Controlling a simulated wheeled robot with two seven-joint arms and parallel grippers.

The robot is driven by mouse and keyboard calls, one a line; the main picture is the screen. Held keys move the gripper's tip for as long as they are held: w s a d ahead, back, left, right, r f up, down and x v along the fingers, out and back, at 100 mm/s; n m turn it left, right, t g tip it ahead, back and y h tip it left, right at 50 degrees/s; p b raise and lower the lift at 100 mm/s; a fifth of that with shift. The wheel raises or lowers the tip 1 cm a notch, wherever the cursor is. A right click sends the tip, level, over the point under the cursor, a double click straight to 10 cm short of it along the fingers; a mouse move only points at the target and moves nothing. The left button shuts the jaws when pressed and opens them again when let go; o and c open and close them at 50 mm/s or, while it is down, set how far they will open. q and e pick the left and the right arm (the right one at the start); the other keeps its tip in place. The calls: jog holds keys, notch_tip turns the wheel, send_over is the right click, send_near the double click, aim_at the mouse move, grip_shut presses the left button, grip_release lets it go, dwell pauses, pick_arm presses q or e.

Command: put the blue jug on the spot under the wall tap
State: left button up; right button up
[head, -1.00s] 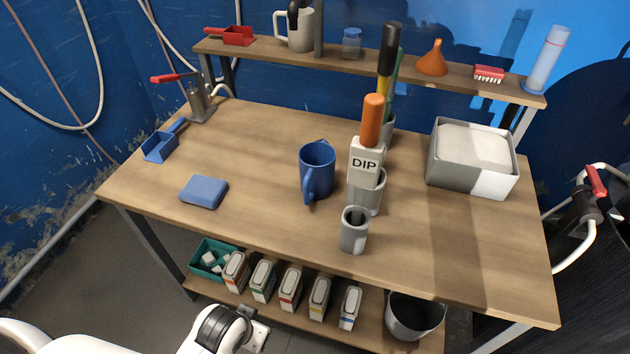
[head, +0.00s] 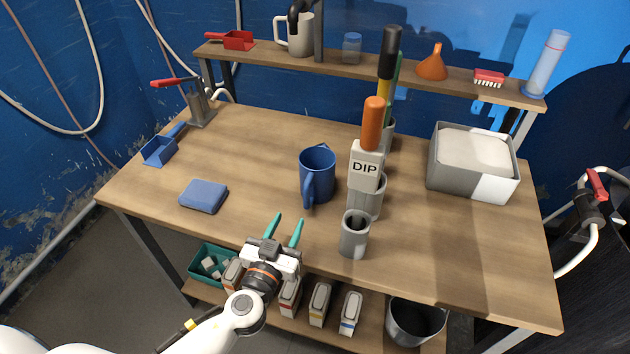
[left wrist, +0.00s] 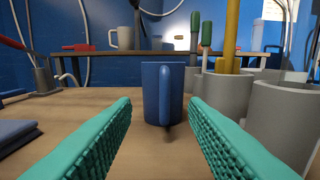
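The blue jug (head: 317,174) stands upright near the middle of the table, its handle facing me. My left gripper (head: 286,224) is open and empty, at the table's front edge, short of the jug and a little left of it. In the left wrist view the jug (left wrist: 162,92) is straight ahead between the two teal fingers, apart from them. A red-handled tap-like fitting (head: 595,195) with white pipe is at the far right. A grey post with a red lever (head: 198,102) stands at the back left; I cannot tell which is the wall tap. My right gripper is out of view.
Right of the jug are a grey cup (head: 355,235) and a holder with the DIP bottle (head: 366,165). A blue sponge-like block (head: 203,196) and blue scoop (head: 160,150) lie left. A grey bin (head: 473,160) stands right. The table's back left is mostly clear.

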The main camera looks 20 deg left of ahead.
aim_at(305, 192)
pick_arm(q)
jog(key=w+p, duration=0.1)
jog(key=w, duration=0.2)
jog(key=w+p, duration=0.1)
jog(key=w, duration=0.2)
jog(key=shift+d+r, duration=0.15)
jog(key=shift+w+r+p, duration=0.2)
jog(key=shift+w+p, duration=0.15)
jog(key=w, duration=0.1)
jog(key=w+p, duration=0.2)
jog(key=shift+w+d+r, duration=0.2)
jog(key=shift+d+r, duration=0.05)
jog(key=shift+d, duration=0.15)
jog(key=shift+w+f, duration=0.15)
jog(key=shift+w, duration=0.45)
grip_shut()
